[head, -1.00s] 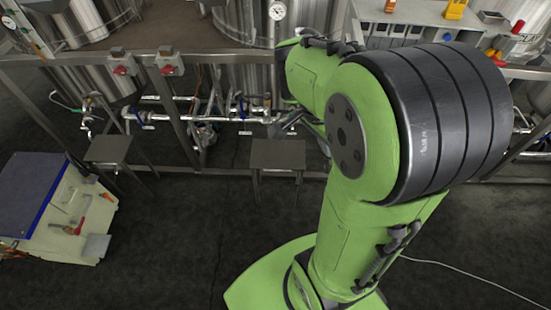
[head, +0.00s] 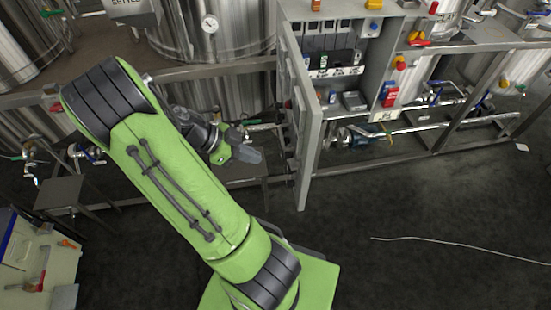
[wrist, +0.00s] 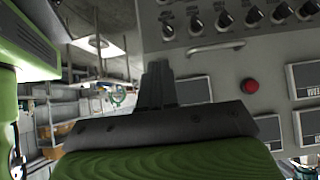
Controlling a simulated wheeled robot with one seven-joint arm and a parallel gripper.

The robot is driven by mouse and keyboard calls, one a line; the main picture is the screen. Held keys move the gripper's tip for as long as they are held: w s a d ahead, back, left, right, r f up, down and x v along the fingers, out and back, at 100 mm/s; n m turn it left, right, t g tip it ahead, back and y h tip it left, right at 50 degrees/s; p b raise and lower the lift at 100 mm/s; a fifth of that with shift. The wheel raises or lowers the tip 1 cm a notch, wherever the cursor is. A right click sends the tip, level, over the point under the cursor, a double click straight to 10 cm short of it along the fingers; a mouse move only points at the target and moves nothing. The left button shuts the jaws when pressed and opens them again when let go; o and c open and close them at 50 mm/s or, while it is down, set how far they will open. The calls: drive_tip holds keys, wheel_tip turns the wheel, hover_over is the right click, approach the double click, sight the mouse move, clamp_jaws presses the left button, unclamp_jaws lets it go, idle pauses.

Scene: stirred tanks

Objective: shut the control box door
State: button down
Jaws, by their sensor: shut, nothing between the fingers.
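The control box (head: 378,50) is a grey cabinet at the upper right of the head view, with switches and modules inside. Its door (head: 309,125) stands open on the cabinet's left side, swung out towards me and seen nearly edge-on. My gripper (head: 258,155) is just left of the door, apart from it in the picture. It also shows in the wrist view (wrist: 158,72) with its fingers together and nothing held. Behind the fingers there, a grey panel (wrist: 222,65) carries black knobs, a handle and a red button. I cannot tell whether this is the door.
Steel tanks (head: 215,40) and frame rails stand behind my arm. Pipes with valves (head: 425,122) run below the control box. A small stand (head: 62,192) and a pale cart (head: 40,265) are at the left. A white cable (head: 440,240) lies on otherwise clear floor at the right.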

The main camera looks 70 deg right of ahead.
drive_tip(key=s+d+f, duration=0.3)
drive_tip(key=s, duration=0.3)
drive_tip(key=shift+s+d+p, duration=0.15)
drive_tip(key=shift+p, duration=0.25)
